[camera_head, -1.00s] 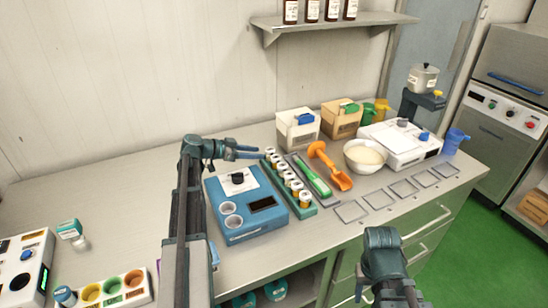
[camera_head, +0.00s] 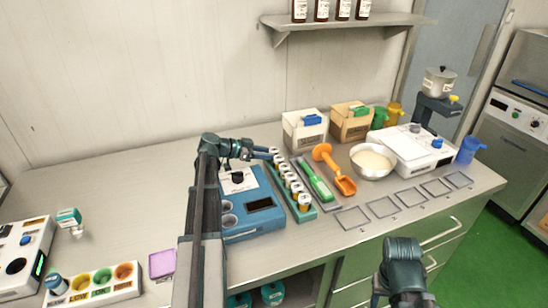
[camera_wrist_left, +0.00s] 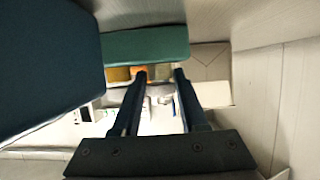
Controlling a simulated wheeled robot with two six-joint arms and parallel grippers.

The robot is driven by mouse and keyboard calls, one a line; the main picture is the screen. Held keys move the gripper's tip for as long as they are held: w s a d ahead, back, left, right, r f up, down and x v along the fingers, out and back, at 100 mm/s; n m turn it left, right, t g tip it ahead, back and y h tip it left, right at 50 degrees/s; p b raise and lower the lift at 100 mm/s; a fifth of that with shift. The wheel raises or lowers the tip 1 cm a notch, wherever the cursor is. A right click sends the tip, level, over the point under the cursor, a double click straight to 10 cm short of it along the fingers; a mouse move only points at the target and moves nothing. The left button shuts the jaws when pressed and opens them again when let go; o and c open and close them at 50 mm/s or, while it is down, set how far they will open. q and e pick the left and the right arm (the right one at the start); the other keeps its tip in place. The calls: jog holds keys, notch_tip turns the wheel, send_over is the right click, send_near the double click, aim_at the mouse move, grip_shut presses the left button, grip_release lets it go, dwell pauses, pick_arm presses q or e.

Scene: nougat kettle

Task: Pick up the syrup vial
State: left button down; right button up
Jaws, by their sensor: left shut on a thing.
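The syrup vials (camera_head: 291,184) are small, with white caps and amber bodies, and stand in a row in a long green rack (camera_head: 304,215). My left gripper (camera_head: 274,154) is at the far end of this row, shut on the farthest vial. That vial is mostly hidden by the fingers. In the left wrist view the two dark fingers (camera_wrist_left: 158,75) reach forward, with a green block beyond them; the vial is not clear there. My right gripper is low at the right, largely hidden behind its own arm.
A blue machine (camera_head: 252,213) with two cups stands left of the rack. Right of it are a green tool (camera_head: 318,184), an orange scoop (camera_head: 335,172), a bowl of cream (camera_head: 372,162) and a white scale (camera_head: 412,150). Two boxes (camera_head: 305,132) stand behind.

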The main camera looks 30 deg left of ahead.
jog(key=shift+r, duration=0.1)
pick_arm(q)
notch_tip(320, 180, up, 10)
jog(key=p, duration=1)
pick_arm(e)
notch_tip(320, 180, up, 10)
